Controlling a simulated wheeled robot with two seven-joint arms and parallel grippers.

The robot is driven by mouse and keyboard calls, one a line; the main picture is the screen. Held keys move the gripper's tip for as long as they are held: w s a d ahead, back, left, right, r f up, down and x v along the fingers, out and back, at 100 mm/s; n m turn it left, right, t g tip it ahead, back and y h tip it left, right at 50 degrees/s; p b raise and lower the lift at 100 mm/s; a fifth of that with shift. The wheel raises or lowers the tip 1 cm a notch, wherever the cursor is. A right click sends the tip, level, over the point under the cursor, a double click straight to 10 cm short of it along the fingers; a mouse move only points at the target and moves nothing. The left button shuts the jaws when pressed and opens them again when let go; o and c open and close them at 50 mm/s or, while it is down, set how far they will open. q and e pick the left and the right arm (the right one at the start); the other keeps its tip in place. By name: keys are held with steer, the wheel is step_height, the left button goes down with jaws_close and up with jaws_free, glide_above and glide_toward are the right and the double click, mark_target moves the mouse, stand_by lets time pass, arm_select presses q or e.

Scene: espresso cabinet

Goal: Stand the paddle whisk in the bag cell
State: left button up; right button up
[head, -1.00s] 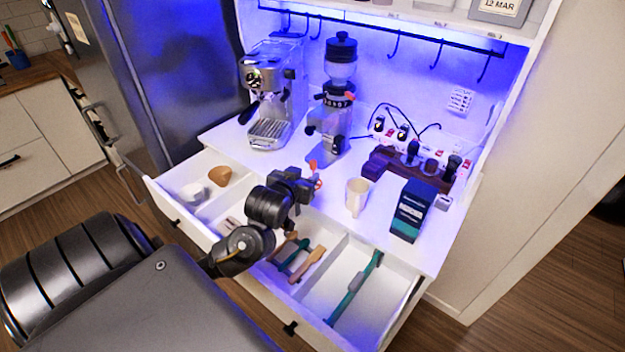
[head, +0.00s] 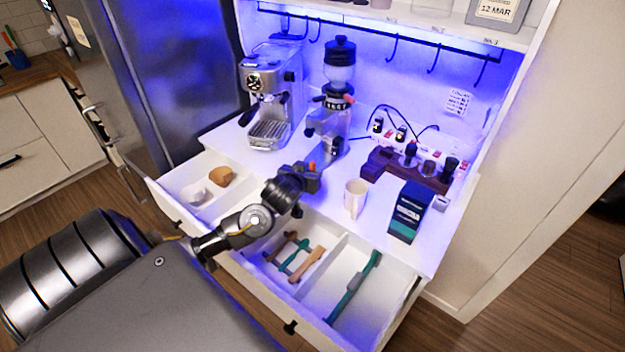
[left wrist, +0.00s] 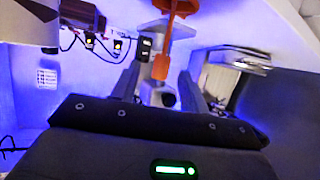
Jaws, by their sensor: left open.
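The open drawer (head: 385,322) below the counter has several compartments. Its middle compartment holds a teal-handled tool (head: 299,263) and wooden-looking pieces (head: 310,264). A long teal tool (head: 352,286) with a grey middle lies slanted in the right compartment. I cannot tell which is the paddle whisk, nor which compartment is the bag cell. My left gripper (head: 314,174) is above the counter's front edge, near the grinder's base. In the left wrist view its fingers (left wrist: 160,88) are apart. An orange part (left wrist: 162,62) shows between them, not clearly gripped. My right gripper is out of view.
The espresso machine (head: 268,95) and grinder (head: 336,100) stand behind the gripper. A cream mug (head: 355,198), a dark coffee bag (head: 409,212) and a wooden tool rack (head: 432,178) stand to the right. A white cup (head: 194,195) and brown object (head: 220,176) are in the left compartment.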

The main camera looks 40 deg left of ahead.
mark_target(311, 167)
arm_select(q)
steer(key=p+x, duration=0.1)
steer(key=x, duration=0.2)
steer(key=shift+w+a, duration=0.2)
steer(key=shift+w, duration=0.05)
jaws_close()
